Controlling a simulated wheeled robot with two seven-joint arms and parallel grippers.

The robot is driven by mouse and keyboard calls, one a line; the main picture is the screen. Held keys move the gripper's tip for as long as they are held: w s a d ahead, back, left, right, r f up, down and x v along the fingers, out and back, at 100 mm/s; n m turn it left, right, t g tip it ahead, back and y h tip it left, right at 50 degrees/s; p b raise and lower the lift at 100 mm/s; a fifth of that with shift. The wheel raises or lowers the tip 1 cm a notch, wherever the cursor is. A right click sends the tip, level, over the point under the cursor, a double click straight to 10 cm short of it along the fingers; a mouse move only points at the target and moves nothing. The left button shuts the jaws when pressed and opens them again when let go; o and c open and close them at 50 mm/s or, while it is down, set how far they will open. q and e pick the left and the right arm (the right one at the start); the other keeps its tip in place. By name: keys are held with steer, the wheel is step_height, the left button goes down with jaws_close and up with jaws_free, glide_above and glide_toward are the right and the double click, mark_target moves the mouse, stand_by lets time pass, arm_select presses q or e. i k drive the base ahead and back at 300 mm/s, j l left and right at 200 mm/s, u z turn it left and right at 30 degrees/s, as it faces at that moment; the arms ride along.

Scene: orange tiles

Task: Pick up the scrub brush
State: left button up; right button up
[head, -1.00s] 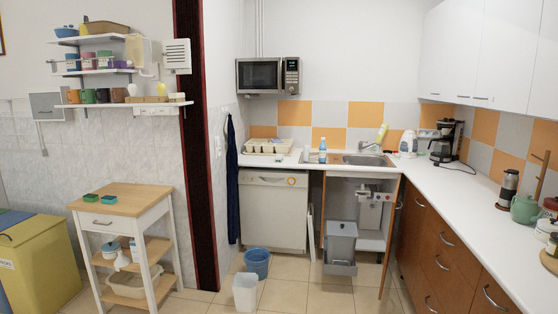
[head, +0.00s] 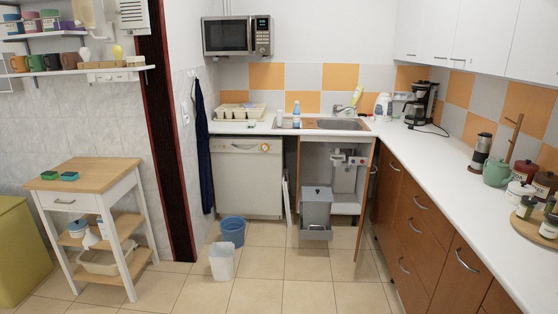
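I cannot pick out a scrub brush for certain in the head view. A small yellow upright item (head: 357,95), too small to identify, stands behind the sink (head: 340,125) by the tap. A clear bottle with a blue label (head: 296,115) stands at the left of the sink. Two small green-topped blocks, like sponges (head: 60,176), lie on the wooden top of a white cart (head: 110,171). Neither of my grippers is in view.
The cabinet under the sink is open, its door (head: 363,200) swung out, with a grey bin (head: 316,208) pulled out. A blue bucket (head: 232,231) and white bin (head: 222,262) stand on the floor. Tiled floor (head: 290,295) in front is clear. The right counter (head: 450,170) has bare space.

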mark_target(251, 123)
steer(key=i, duration=3.6)
